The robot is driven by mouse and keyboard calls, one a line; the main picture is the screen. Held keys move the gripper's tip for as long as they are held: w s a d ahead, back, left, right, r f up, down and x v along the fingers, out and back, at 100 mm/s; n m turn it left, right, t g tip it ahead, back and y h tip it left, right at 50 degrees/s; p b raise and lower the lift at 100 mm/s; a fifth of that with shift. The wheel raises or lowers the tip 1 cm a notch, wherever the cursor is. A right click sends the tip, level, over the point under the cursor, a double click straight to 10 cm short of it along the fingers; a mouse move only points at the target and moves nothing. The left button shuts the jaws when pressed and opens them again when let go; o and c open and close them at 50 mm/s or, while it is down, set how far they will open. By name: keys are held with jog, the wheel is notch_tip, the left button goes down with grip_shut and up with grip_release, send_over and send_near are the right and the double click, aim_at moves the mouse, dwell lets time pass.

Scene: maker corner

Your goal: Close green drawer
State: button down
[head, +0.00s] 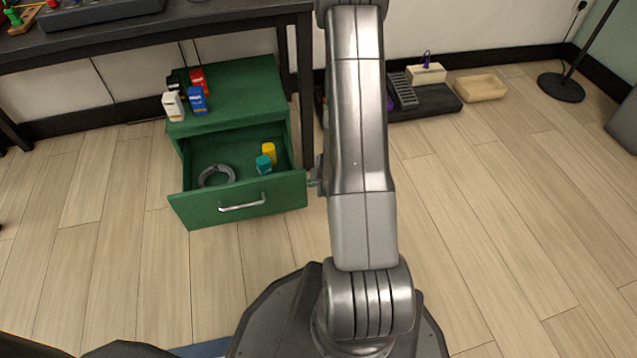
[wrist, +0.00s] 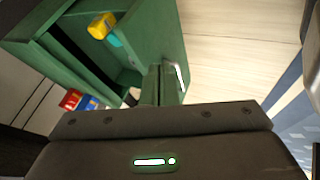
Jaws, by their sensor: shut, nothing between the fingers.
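The green drawer (head: 240,203) is pulled out of the green cabinet (head: 235,84), with a silver handle (head: 242,203) on its front. Inside lie a grey ring-shaped coil (head: 216,175), a teal bottle (head: 263,164) and a yellow bottle (head: 269,152). In the wrist view, the drawer (wrist: 143,35) and yellow bottle (wrist: 101,26) show close up. My gripper (wrist: 158,86) is shut and empty at the drawer front's edge; whether it touches cannot be told. In the head view my arm hides most of it, and a small part shows by the drawer's right edge.
Several small bottles (head: 197,99) stand on the cabinet top. A dark table (head: 240,12) is over the cabinet's back. The floor before the drawer is clear.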

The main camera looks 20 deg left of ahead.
aim_at(293, 179)
jog(key=w+a+f+b, duration=0.1)
jog(key=a+f, duration=0.1)
jog(key=w+a+f+b, duration=0.1)
jog(key=w+a, duration=0.1)
jog(key=w+a+f+b, duration=0.1)
jog(key=a+f, duration=0.1)
jog(key=shift+w+f, duration=0.35)
jog(key=shift+w, duration=0.05)
jog(key=shift+a, duration=0.1)
